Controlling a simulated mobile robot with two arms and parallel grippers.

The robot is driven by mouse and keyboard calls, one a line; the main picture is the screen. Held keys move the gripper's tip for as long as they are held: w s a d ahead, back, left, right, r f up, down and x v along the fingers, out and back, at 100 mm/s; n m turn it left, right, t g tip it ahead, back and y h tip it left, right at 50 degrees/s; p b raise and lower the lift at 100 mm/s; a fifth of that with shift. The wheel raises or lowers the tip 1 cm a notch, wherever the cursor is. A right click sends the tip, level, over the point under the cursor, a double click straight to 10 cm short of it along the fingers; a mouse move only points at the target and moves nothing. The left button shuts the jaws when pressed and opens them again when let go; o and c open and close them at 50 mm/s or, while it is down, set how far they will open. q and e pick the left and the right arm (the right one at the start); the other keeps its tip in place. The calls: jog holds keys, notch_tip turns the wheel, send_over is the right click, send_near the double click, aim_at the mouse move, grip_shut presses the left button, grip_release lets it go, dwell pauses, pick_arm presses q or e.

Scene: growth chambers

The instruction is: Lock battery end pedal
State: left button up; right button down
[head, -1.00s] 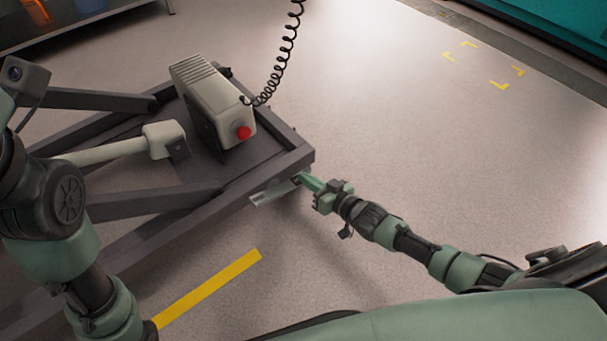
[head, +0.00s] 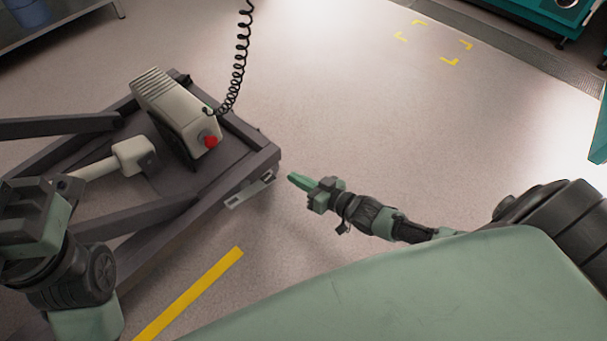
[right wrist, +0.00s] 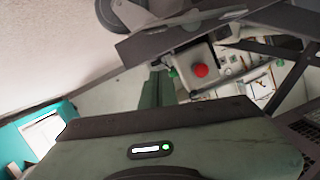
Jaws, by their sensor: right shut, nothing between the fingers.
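The pedal (head: 250,190) is a pale metal plate under the end beam of a dark cart frame (head: 268,158), near its corner. My right gripper (head: 293,178) is shut and empty, just right of the pedal with a small gap between them. Its green fingers also show in the right wrist view (right wrist: 157,88), below the frame. My left gripper (head: 35,210) is at the left edge; its fingers are not clear. I cannot tell from the pictures whether the pedal is locked.
A pale box with a red button (head: 210,141) sits on the cart, with a coiled black cable (head: 240,60) rising from it. A yellow floor stripe (head: 190,292) lies in front. A shelf unit (head: 75,25) stands at the back left.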

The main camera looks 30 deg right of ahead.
jog(key=shift+v, duration=1.05)
